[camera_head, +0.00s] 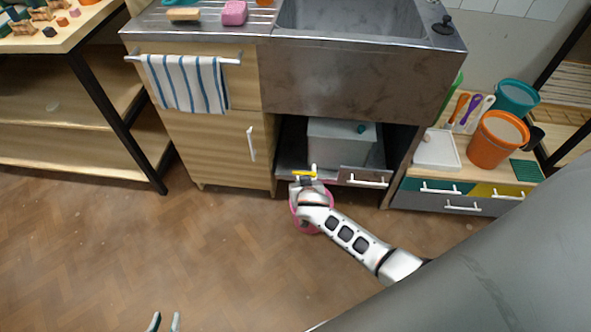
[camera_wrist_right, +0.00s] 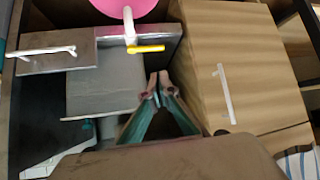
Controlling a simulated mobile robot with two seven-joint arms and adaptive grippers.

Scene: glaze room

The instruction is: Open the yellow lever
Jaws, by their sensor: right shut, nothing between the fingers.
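The yellow lever (camera_head: 303,173) sits low at the front of the open space under the sink, by a white tap. In the right wrist view the lever (camera_wrist_right: 147,48) points sideways to the right from the white tap (camera_wrist_right: 129,27). My right gripper (camera_wrist_right: 158,90) is shut and empty, its tips a little below the lever in that view and apart from it. In the head view my right arm reaches to the lever and its fingers are mostly hidden. My left gripper (camera_head: 164,322) is open and empty at the bottom edge, over the floor.
A pink bucket (camera_head: 298,215) stands on the floor below the tap, partly hidden by my right arm. A cabinet door (camera_head: 222,150) stands left of the opening. A grey box (camera_head: 328,150) is inside. A drawer (camera_head: 365,176) is right of the lever. The left floor is clear.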

